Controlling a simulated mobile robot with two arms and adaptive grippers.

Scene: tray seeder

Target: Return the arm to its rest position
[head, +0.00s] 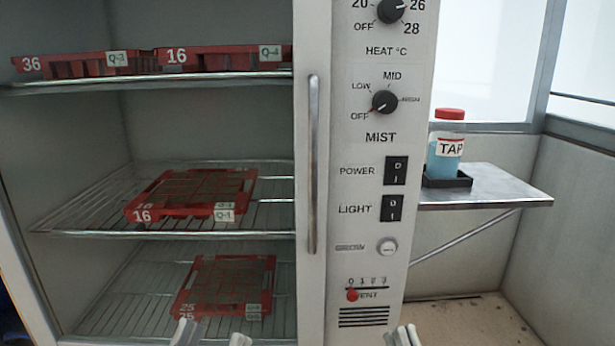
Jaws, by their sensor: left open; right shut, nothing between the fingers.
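My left gripper (211,336) shows at the bottom edge, below the lowest tray, with its two fingertips apart and nothing between them. My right gripper (403,336) shows at the bottom edge, below the vent slots of the control panel. Its fingertips are together and hold nothing. Only the fingertips of both show; the arms are out of view.
An open cabinet (215,125) holds red seed trays on wire shelves: two on top, one on the middle shelf (75,234), one below. A panel (365,215) with knobs and switches stands beside it. A TAP bottle (446,165) stands on a metal side shelf (510,187).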

